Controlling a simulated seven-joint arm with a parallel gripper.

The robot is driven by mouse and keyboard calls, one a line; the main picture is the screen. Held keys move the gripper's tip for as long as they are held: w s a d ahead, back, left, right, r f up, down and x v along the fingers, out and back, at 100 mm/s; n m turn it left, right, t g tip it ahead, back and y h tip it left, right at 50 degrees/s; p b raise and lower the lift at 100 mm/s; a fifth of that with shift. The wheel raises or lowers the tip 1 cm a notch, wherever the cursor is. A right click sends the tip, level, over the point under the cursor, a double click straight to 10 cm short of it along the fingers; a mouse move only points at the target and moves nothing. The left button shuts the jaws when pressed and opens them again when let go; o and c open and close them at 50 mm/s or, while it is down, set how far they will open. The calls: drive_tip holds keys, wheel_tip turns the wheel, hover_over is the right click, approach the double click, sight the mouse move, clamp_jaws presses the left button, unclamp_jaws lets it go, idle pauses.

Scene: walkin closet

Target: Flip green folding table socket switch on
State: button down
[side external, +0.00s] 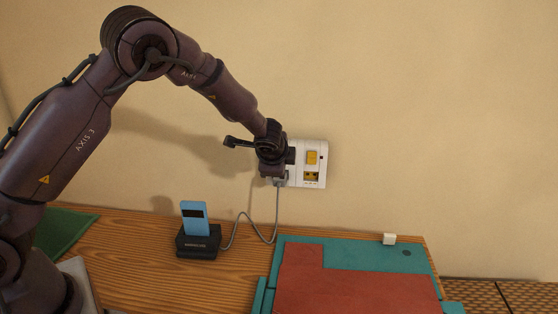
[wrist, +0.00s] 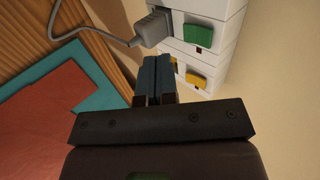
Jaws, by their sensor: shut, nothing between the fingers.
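The white wall socket unit (side external: 322,178) is on the wall above the wooden table. In the wrist view it (wrist: 226,52) carries a green switch (wrist: 198,33) on one half and a yellow switch (wrist: 196,82) on the other. A grey plug (wrist: 153,27) sits in the half with the green switch. My gripper (wrist: 156,63) is shut and empty, its blue-grey fingertips close to the socket face, beside the plug. I cannot tell whether they touch it. In the side view my gripper (side external: 289,156) hides the green switch. The switch's tilt is unclear.
A grey cable (side external: 276,215) runs from the plug to a black dock (side external: 198,243) holding a blue device (side external: 194,217). A teal board (side external: 375,255) with a red area (side external: 340,285) lies at the table's right.

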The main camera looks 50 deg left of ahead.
drive_tip(key=shift+w+a+f, duration=0.35)
drive_tip(key=shift+w+a, duration=0.5)
drive_tip(key=shift+w+a+f, duration=0.3)
drive_tip(key=shift+w+a, duration=0.55)
drive_tip(key=shift+w+a+f, duration=0.1)
drive_tip(key=shift+w, duration=0.05)
drive_tip(key=shift+r, duration=0.9)
drive_tip(key=s+d+f+v, duration=0.1)
drive_tip(key=f+v, duration=0.1)
drive_tip(key=v, duration=1.1)
drive_tip(key=shift+s+d, duration=0.25)
